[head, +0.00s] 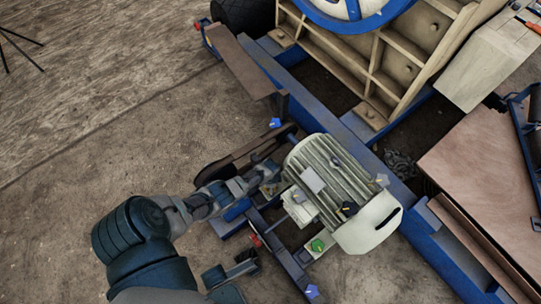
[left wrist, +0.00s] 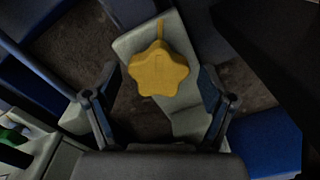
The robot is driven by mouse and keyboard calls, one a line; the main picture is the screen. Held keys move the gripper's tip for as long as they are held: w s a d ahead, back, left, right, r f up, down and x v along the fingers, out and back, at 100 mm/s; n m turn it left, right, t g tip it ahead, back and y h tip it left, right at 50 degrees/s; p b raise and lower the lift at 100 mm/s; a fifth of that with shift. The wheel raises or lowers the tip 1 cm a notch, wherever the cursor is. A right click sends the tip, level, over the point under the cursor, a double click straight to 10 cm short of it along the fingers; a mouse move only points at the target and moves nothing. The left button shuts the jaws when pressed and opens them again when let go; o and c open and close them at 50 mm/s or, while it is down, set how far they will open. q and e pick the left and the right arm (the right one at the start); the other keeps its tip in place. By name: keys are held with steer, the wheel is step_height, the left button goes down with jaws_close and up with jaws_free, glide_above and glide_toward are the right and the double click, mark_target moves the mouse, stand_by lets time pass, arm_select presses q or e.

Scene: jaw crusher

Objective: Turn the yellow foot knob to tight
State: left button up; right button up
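The yellow foot knob (left wrist: 158,70) shows in the left wrist view as a lobed star-shaped knob with a short pointer at its top edge. It sits on a pale grey foot plate (left wrist: 188,122). My left gripper (left wrist: 155,92) is open, with one finger on each side of the knob and a visible gap on both sides. In the head view my left gripper (head: 268,172) is at the left end of the pale motor (head: 335,180), and the yellow knob is hidden there.
Other knobs are near the motor: green (head: 318,245), blue (head: 275,123), another blue (head: 312,291), black (head: 348,208) and red (head: 255,240). Blue frame beams (head: 310,95) run behind it. Bare ground (head: 60,200) is open at left.

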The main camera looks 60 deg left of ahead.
arm_select(q)
steer(key=shift+r, duration=0.2)
step_height(320, 180, up, 11)
steer(key=shift+r, duration=0.2)
stand_by(0.4)
stand_by(0.4)
